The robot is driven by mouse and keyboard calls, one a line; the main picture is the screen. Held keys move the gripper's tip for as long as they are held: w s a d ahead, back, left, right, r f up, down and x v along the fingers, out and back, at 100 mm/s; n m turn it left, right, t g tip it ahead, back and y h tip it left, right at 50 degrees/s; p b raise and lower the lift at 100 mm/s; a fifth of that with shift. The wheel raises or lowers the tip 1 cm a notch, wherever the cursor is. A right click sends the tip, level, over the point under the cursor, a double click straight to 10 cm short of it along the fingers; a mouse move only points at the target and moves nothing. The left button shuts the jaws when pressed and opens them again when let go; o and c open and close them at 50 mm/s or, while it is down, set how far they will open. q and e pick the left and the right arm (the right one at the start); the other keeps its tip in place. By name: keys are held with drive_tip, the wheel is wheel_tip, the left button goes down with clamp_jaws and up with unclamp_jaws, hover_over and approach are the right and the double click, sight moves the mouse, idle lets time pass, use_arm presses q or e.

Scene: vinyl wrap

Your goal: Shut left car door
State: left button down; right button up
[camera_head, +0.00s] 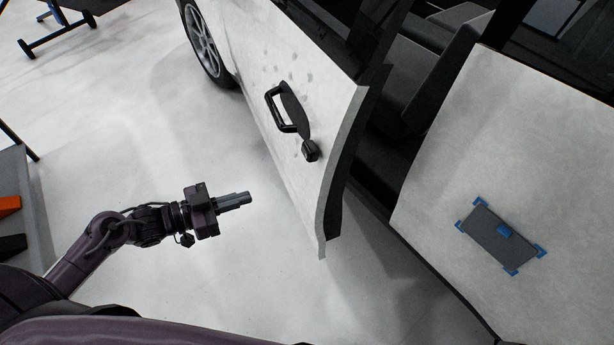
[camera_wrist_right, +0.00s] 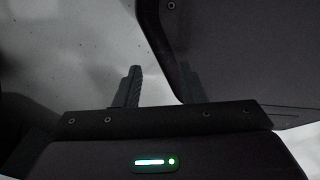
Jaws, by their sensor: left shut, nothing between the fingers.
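The left car door (camera_head: 300,60) is white with dark smudges and stands ajar, its rear edge swung out from the body. Dark seats show through the gap. A black handle (camera_head: 277,110) and a small black piece below it are on the door's outer face. My left gripper (camera_head: 249,198) is shut and empty, left of the door's lower rear part and apart from it in the picture. My right gripper (camera_wrist_right: 160,86) shows only in the right wrist view. Its fingers are apart with no object visible between them.
The white rear body panel (camera_head: 540,150) carries a dark grey rectangular piece (camera_head: 492,237) with blue corner marks. A wheel (camera_head: 203,42) stands at the door's far end. Orange and dark items (camera_head: 10,206) sit at the left edge. The pale floor (camera_head: 130,130) left of the car is mostly clear.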

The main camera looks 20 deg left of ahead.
use_arm(q)
drive_tip(key=d+r, duration=0.1)
approach(314, 179)
drive_tip(key=shift+m+h, duration=0.3)
drive_tip(key=x, duration=0.6)
drive_tip(key=shift+w+d+f, duration=0.2)
drive_tip(key=shift+w+d, duration=0.05)
drive_tip(key=shift+w, duration=0.05)
use_arm(e)
drive_tip(key=shift+s+d, duration=0.2)
drive_tip(key=shift+d, duration=0.25)
drive_tip(key=shift+a, duration=0.15)
